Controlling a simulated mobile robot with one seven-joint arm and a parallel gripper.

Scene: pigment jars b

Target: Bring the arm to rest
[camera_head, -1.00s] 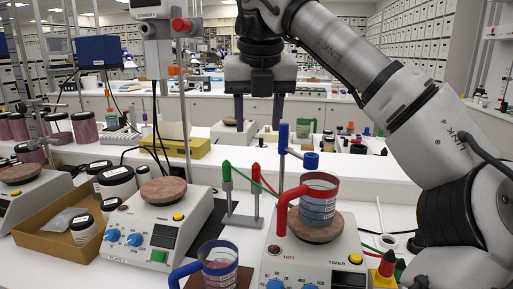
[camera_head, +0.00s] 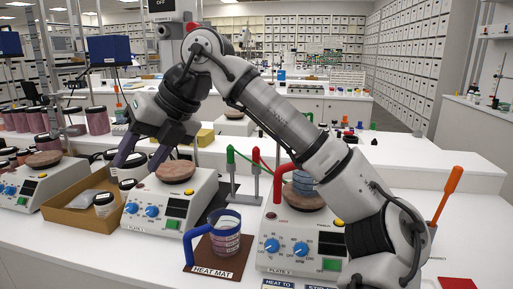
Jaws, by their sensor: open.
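My gripper (camera_head: 139,162) is open and empty, with its two dark fingers apart and pointing down. In the picture it overlaps the left side of the middle hot plate (camera_head: 170,205) and the back of the cardboard tray; I cannot tell its exact height above them. My arm (camera_head: 300,130) is bent, reaching from the lower right up and over to the left. A jug with a red handle (camera_head: 283,180) stands on the right hot plate (camera_head: 296,238), partly hidden behind my arm. A blue-handled jug (camera_head: 226,240) stands on the heat mat (camera_head: 221,258).
A cardboard tray (camera_head: 83,220) with jars is left of the middle hot plate. Red and green posts (camera_head: 255,170) stand behind the blue-handled jug. An orange-handled tool (camera_head: 449,190) stands upright at right. The white bench is clear at front left.

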